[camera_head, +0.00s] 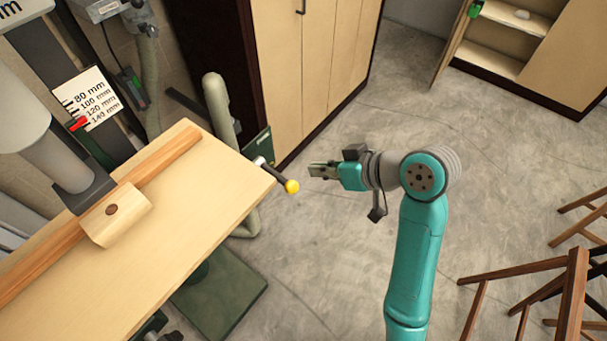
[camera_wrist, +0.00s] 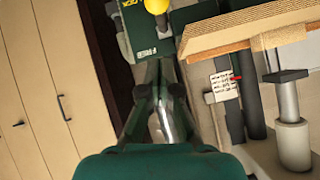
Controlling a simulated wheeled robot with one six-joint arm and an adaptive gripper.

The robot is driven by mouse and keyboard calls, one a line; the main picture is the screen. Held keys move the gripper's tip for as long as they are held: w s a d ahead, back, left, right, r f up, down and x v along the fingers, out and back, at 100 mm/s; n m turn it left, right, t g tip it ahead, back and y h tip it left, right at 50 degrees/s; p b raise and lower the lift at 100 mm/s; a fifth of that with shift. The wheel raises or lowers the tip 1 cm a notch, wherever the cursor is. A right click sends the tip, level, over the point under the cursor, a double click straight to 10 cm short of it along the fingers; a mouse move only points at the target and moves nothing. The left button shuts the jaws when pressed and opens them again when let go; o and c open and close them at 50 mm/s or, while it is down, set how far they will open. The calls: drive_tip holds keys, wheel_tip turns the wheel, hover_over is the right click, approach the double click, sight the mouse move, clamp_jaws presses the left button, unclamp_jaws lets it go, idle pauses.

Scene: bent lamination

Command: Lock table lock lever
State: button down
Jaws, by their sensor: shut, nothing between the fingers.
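The table lock lever is a dark rod with a yellow ball knob (camera_head: 291,186), sticking out beyond the right end of the table (camera_head: 190,235) in the head view. The knob also shows at the top edge of the wrist view (camera_wrist: 156,6), beyond my fingertips. My gripper (camera_head: 314,170) is shut and empty, just right of the knob and apart from it in the picture. The shut fingers also show in the wrist view (camera_wrist: 160,68). The lever's pivot is partly hidden by the table edge.
A scale sign (camera_head: 92,98) with a red pointer stands behind the table. A wooden block (camera_head: 116,214) sits on the tabletop under a vertical column. Tall cabinets (camera_head: 300,60) stand behind my gripper. Wooden stools (camera_head: 570,300) are at the lower right. The floor between is clear.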

drive_tip(key=r, duration=0.1)
drive_tip(key=d+r+n+g, duration=0.1)
drive_tip(key=r, duration=0.1)
drive_tip(key=shift+d, duration=0.2)
approach(281, 177)
drive_tip(key=a, duration=0.1)
drive_tip(key=w+a, duration=0.2)
drive_tip(key=shift+w+a+r, duration=0.2)
drive_tip(key=shift+w+r, duration=0.05)
drive_tip(key=f, duration=0.1)
drive_tip(key=a+f, duration=0.1)
drive_tip(key=f, duration=0.1)
drive_tip(key=shift+f, duration=0.65)
drive_tip(key=shift+f, duration=0.15)
